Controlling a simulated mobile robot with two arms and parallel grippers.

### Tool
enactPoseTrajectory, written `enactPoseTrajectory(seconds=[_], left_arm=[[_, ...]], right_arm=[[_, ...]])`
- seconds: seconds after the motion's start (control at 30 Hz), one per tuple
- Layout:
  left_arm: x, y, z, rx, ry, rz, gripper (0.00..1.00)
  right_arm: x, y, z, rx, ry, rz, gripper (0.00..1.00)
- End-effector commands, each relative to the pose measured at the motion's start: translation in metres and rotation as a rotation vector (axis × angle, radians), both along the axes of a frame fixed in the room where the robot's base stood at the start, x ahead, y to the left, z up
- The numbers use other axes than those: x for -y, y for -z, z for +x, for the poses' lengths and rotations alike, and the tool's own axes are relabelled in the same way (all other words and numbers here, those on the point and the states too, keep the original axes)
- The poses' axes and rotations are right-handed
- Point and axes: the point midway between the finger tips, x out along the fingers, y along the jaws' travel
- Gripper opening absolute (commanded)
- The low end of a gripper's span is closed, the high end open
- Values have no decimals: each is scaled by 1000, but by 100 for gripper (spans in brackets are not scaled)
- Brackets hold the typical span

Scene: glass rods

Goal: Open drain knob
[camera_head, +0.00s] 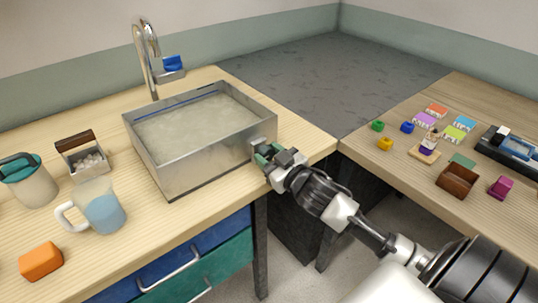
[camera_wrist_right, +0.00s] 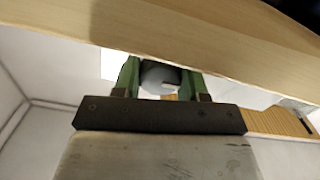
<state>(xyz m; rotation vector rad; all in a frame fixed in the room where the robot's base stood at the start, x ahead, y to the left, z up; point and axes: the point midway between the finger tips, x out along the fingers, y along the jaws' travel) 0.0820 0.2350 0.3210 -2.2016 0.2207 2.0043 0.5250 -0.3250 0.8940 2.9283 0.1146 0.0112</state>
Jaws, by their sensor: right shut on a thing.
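A metal sink basin (camera_head: 205,151) filled with cloudy liquid stands on the wooden counter, with a faucet (camera_head: 148,52) behind it. My right gripper (camera_head: 268,154) is at the basin's right front side. In the right wrist view its green fingers (camera_wrist_right: 160,80) are shut around a round grey knob (camera_wrist_right: 158,75). In the head view the knob is hidden by the gripper. My left gripper is not in view.
A pitcher with blue liquid (camera_head: 103,207), an orange block (camera_head: 41,261), a teal-lidded jar (camera_head: 30,180) and a small box (camera_head: 84,155) stand on the left counter. The right table holds several small coloured items and a brown box (camera_head: 457,180). A wooden edge (camera_wrist_right: 200,50) lies close by my right gripper.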

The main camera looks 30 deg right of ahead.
Motion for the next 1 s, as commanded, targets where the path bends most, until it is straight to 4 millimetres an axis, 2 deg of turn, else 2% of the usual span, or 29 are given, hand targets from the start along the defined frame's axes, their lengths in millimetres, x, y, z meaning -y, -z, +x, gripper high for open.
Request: enactPoseTrajectory(seconds=[0.37, 1.0], left_arm=[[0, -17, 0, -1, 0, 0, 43], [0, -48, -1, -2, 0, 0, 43]], right_arm=[[0, -3, 0, 16, -1, -201, 19], [0, -2, 0, 63, -1, -806, 19]])
